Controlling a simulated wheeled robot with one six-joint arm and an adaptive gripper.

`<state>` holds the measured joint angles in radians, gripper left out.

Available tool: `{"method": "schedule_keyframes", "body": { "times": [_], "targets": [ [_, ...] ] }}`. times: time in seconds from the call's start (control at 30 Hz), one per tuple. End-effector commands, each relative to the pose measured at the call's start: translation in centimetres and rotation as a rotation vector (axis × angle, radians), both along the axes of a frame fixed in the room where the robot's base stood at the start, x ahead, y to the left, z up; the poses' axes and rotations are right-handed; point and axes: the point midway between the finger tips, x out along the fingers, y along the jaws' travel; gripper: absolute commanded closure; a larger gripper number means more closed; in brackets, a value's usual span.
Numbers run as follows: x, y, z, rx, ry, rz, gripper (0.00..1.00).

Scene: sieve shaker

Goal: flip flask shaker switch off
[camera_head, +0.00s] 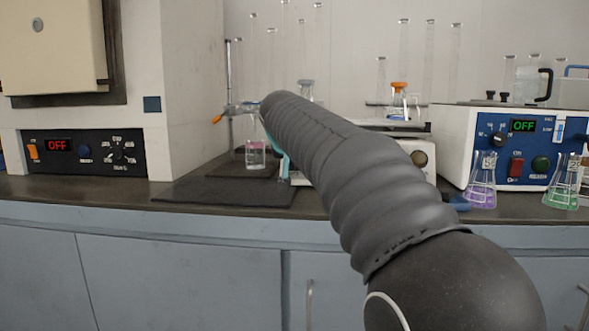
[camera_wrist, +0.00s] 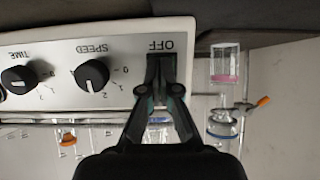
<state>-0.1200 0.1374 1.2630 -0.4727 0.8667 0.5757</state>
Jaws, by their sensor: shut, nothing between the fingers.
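The flask shaker is a white box seen behind my arm in the head view (camera_head: 421,157), with its front mostly hidden. In the wrist view, which is upside down, its white panel (camera_wrist: 60,50) shows a TIME knob (camera_wrist: 18,78), a SPEED knob (camera_wrist: 93,74) and a dark switch (camera_wrist: 160,66) beside the word OFF. My gripper (camera_wrist: 163,91) is shut with nothing in it. Its fingertips are at the switch and cover part of it. I cannot tell whether they touch it or which way the switch is tipped. In the head view my arm hides most of the gripper.
A stand with a clamp (camera_head: 240,108) and a beaker of pink liquid (camera_head: 255,153) are left of the gripper. A blue-and-white device (camera_head: 538,172) stands right, with purple (camera_head: 482,188) and green (camera_head: 563,187) flasks in front. A dark mat (camera_head: 225,191) lies on the counter.

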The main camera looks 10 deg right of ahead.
Motion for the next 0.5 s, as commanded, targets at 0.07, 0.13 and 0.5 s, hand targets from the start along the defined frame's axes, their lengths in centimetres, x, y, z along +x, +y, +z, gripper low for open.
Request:
{"method": "schedule_keyframes", "body": {
  "times": [0.07, 0.13, 0.5],
  "targets": [
    [0.24, -0.06, -0.67, 0.000, 0.015, -0.002, 1.00],
    [0.27, -0.07, -0.77, 0.000, 0.017, -0.002, 1.00],
    [0.36, -0.12, 0.15, 0.000, 0.020, -0.003, 1.00]
  ]
}}
